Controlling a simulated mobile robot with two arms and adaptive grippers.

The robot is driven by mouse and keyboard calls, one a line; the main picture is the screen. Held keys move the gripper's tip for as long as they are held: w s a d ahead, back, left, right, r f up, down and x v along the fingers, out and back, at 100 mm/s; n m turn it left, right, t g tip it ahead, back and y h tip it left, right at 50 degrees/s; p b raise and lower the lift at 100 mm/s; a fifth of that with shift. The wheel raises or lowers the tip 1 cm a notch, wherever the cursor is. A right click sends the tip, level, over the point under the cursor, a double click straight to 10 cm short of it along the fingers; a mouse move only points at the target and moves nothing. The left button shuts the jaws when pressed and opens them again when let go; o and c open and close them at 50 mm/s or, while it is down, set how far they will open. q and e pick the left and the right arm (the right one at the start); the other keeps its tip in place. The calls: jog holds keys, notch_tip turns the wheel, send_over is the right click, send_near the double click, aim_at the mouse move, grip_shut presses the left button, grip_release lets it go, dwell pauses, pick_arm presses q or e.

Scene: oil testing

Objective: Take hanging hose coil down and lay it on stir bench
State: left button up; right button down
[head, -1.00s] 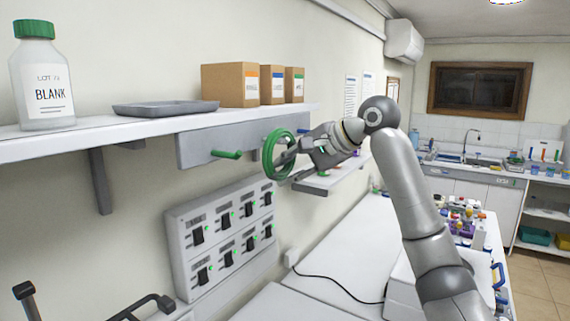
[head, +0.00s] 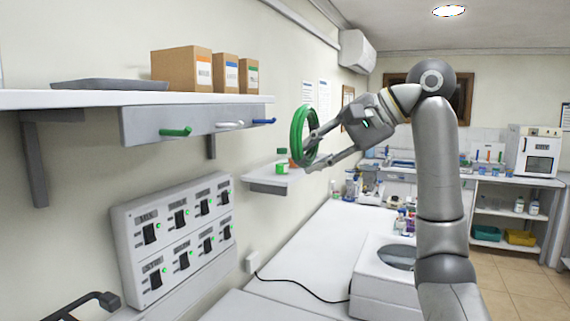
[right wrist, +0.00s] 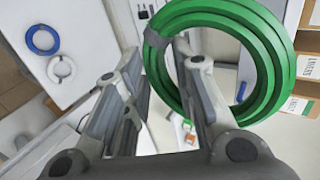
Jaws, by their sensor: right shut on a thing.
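The green hose coil (head: 303,136) is in the air in the head view, in front of the wall and to the right of the hook rail. My right gripper (head: 312,150) is shut on the coil's rim. In the right wrist view the coil (right wrist: 268,45) hangs between and beyond the fingers (right wrist: 165,45), mostly to the right. The green hook (head: 175,132) is empty and the coil is apart from it. A long white bench (head: 325,245) runs below; I cannot tell whether it is the stir bench. My left gripper is not in view.
The white hook (head: 230,125) and blue hook (head: 264,121) are bare. A blue ring (right wrist: 42,39) and white ring (right wrist: 60,69) lie on a white surface. A small shelf (head: 270,185) holds a bottle. A white machine (head: 385,280) and a cable occupy part of the bench.

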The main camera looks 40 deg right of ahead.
jog(key=shift+s+d, duration=0.35)
jog(key=shift+s, duration=0.45)
jog(key=shift+s+d+r, duration=0.1)
jog(key=shift+s+r, duration=0.05)
jog(key=shift+r, duration=0.05)
jog(key=shift+r+p, duration=0.7)
jog(key=shift+p, duration=0.1)
jog(key=shift+s+d+f, duration=0.1)
jog(key=shift+s+d, duration=0.2)
jog(key=shift+s, duration=0.4)
jog(key=s, duration=0.1)
jog(key=s+d, duration=0.1)
jog(key=s, duration=0.1)
jog(key=s+d, duration=0.1)
jog(key=s, duration=0.1)
jog(key=shift+b, duration=0.4)
